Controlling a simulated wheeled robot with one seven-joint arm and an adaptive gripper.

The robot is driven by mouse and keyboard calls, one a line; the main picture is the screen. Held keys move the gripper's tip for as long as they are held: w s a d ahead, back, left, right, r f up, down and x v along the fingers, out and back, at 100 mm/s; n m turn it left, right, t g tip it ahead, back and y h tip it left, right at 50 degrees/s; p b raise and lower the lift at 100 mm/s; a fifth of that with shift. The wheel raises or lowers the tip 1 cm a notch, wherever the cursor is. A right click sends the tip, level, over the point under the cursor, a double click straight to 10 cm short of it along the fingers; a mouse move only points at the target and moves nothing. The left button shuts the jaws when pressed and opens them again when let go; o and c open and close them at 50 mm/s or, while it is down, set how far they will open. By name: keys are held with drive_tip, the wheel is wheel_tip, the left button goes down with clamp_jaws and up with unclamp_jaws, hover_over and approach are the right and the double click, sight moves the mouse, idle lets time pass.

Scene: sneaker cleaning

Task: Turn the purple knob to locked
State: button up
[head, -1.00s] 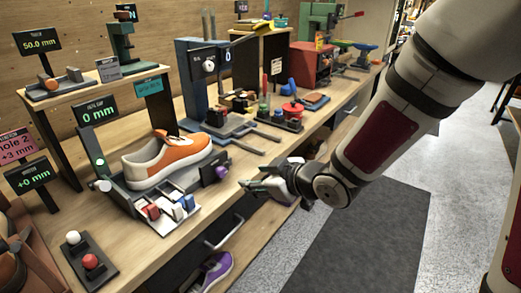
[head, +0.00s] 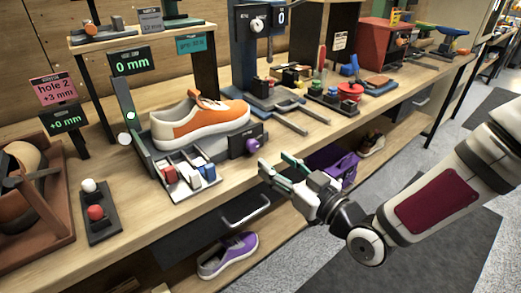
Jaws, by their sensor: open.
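The purple knob (head: 252,145) sits on the front of a small dark block (head: 240,140) at the right end of the shoe fixture, near the bench's front edge. Its lock marking is too small to read. An orange and white sneaker (head: 203,124) rests in the fixture. My gripper (head: 270,170) is open and empty, just in front of the bench edge. Its fingers point left toward the fixture, a little below and right of the knob and apart from it.
Red, white and blue blocks (head: 188,178) stand on the fixture's front. A drawer handle (head: 246,209) sticks out below the bench (head: 300,150). A purple shoe (head: 228,255) and a purple box (head: 333,163) are on the lower shelf. Tools stand farther right.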

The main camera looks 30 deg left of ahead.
sight(255, 148)
drive_tip(key=x, duration=0.8)
drive_tip(key=shift+s+b, duration=0.1)
drive_tip(key=shift+b, duration=0.2)
